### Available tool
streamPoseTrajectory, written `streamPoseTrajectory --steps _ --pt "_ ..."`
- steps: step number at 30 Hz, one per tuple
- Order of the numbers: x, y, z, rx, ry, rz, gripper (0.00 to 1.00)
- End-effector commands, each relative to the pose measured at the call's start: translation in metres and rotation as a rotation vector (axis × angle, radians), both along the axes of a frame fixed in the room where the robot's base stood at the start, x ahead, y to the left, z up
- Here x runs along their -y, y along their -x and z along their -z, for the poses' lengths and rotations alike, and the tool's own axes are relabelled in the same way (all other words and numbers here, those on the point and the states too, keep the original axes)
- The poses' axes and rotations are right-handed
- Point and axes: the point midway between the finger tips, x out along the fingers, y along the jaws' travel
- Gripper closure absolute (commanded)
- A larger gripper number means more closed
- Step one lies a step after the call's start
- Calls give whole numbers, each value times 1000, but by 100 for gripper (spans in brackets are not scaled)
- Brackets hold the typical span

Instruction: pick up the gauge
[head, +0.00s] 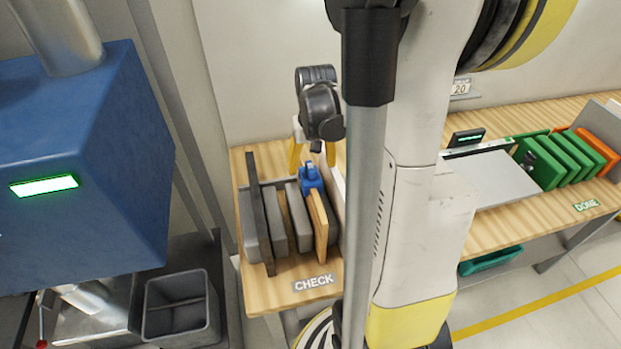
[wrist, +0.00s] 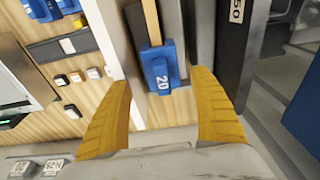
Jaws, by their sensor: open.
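The gauge appears to be the blue block marked 20 (wrist: 160,75). In the wrist view it lies between and beyond the yellow fingers of my gripper (wrist: 165,120), which are apart with nothing held between them. In the head view the blue piece (head: 311,178) sits at the top of a light wooden board (head: 318,225) in the rack above the CHECK label. My gripper (head: 312,157) is just above and behind it there, partly hidden by my own arm.
Grey and dark boards (head: 265,225) stand close beside the wooden one. A dark panel marked 50 (wrist: 236,15) rises near the right finger. Another blue block (wrist: 45,8) and several small numbered blocks lie at left. Green boards (head: 560,160) stand on the far right bench.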

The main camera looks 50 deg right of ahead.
Motion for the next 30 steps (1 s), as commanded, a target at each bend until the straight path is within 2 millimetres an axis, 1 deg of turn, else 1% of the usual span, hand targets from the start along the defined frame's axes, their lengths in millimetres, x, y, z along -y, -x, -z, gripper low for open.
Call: streamPoseTrajectory --steps 4,9,12,15,20,21,23,24,26,27,30 --pt "-1 -1 14 0 0 0 27" --pt "-2 -4 42 0 0 0 27" --pt "-1 -4 52 0 0 1 27" --pt "-1 -5 56 0 0 1 27" --pt "-1 -5 55 0 0 1 27" --pt "-1 -5 55 0 0 1 32" --pt "-1 -5 55 0 0 1 51" --pt "-1 -5 55 0 0 1 63" --pt "-1 -5 55 0 0 1 81" --pt "-1 -5 55 0 0 1 88" --pt "-1 -5 55 0 0 1 88"
